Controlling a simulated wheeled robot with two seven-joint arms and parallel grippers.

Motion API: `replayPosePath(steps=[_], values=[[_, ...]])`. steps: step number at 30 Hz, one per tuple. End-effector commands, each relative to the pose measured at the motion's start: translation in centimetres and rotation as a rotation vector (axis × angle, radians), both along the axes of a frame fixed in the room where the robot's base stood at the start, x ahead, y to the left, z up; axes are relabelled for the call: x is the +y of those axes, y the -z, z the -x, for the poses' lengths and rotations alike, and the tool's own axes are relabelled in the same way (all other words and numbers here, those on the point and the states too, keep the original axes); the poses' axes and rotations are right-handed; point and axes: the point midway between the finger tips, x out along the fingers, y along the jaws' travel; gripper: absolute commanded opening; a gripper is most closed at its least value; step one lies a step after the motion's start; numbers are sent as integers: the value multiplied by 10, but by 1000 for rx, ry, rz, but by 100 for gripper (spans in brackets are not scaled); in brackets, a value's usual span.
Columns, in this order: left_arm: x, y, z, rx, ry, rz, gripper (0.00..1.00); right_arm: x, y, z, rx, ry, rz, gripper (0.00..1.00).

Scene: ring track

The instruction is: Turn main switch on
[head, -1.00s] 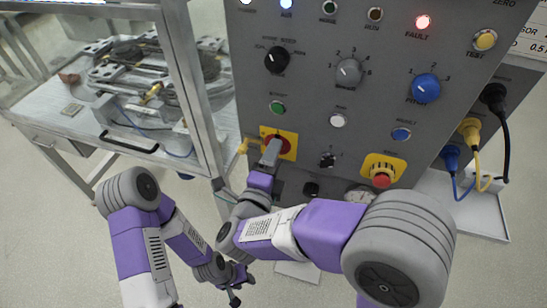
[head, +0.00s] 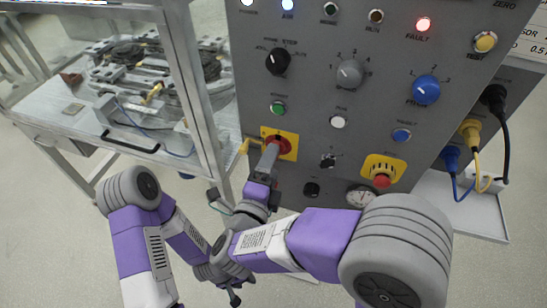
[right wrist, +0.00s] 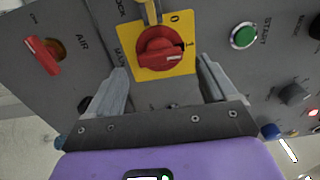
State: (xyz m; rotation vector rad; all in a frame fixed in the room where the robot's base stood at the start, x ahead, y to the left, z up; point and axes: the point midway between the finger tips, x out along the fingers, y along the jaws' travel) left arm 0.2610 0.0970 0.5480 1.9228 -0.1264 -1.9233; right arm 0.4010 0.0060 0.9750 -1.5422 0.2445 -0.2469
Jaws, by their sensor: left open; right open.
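The main switch (head: 280,144) is a red rotary knob on a yellow plate, low on the grey panel's left side. In the right wrist view the red knob (right wrist: 160,46) shows "0" above right and "1" to its right; a pale mark on it faces right, near the "1". My right gripper (head: 268,160) is open just below and in front of the knob. In the wrist view its fingers (right wrist: 163,82) spread either side below the knob, with nothing between them. My left gripper (head: 234,294) hangs low, open and away from the panel.
A red AIR lever (right wrist: 42,54) is left of the switch in the wrist view; a green START button (right wrist: 243,36) is to its right. A red emergency button (head: 382,180) sits lower right. A framed workbench (head: 60,120) stands left of the panel.

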Motion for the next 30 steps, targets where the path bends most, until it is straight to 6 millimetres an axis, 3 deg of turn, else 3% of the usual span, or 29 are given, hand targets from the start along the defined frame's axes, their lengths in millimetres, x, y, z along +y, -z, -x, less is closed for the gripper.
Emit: replayPosePath(steps=[4, 10, 30], values=[[0, -5, 0, 0, 0, 0, 43, 9, -1, 25, 0, -5, 2, 85], [0, -7, 0, 0, 0, 0, 43, 15, 0, 45, 0, -3, 0, 85], [0, -7, 0, 0, 0, 0, 43, 16, 0, 47, 0, -1, -1, 85]])
